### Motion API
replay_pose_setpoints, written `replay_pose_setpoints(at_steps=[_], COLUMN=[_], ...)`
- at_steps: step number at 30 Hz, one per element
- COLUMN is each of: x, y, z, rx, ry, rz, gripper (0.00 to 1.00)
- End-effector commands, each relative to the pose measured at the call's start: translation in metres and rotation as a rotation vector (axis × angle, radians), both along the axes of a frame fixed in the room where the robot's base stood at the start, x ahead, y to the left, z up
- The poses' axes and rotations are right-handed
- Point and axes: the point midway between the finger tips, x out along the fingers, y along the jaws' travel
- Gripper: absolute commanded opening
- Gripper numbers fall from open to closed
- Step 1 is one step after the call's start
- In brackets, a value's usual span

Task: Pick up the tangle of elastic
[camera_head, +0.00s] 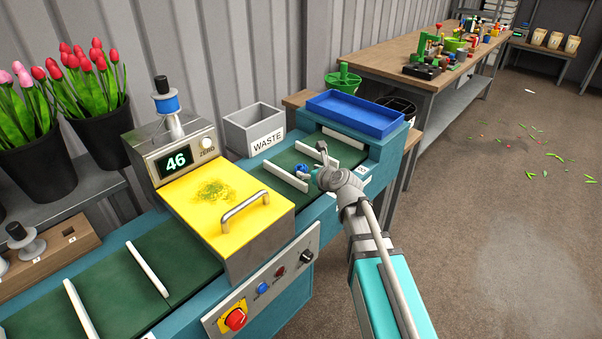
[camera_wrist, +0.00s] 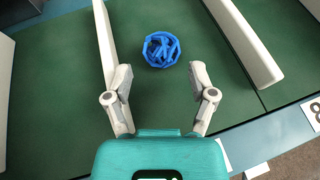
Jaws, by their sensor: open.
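The tangle of elastic is a small blue ball of bands (camera_wrist: 161,49) lying on the green belt (camera_wrist: 55,80). In the head view the blue tangle (camera_head: 301,169) shows just left of my gripper (camera_head: 318,166), between two white cross bars. In the wrist view my gripper (camera_wrist: 160,98) is open and empty. Its two fingers stand apart, with the tangle ahead of the fingertips and roughly centred between them. I see no finger touching the tangle.
White bars (camera_wrist: 243,40) cross the belt on both sides. A yellow-lidded machine (camera_head: 220,205) reading 46 stands left. A grey WASTE bin (camera_head: 254,128) stands behind the belt. A blue tray (camera_head: 355,113) sits at the belt's far end. Tulips in black buckets (camera_head: 101,130) stand at the left.

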Motion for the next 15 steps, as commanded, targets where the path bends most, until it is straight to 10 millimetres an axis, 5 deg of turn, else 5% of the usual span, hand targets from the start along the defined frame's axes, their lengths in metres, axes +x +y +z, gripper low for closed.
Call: replay_pose_setpoints(at_steps=[15], x=[0.0057], y=[0.0039], z=[-0.0035], rx=[0.0], ry=[0.0], rz=[0.0], gripper=[0.73])
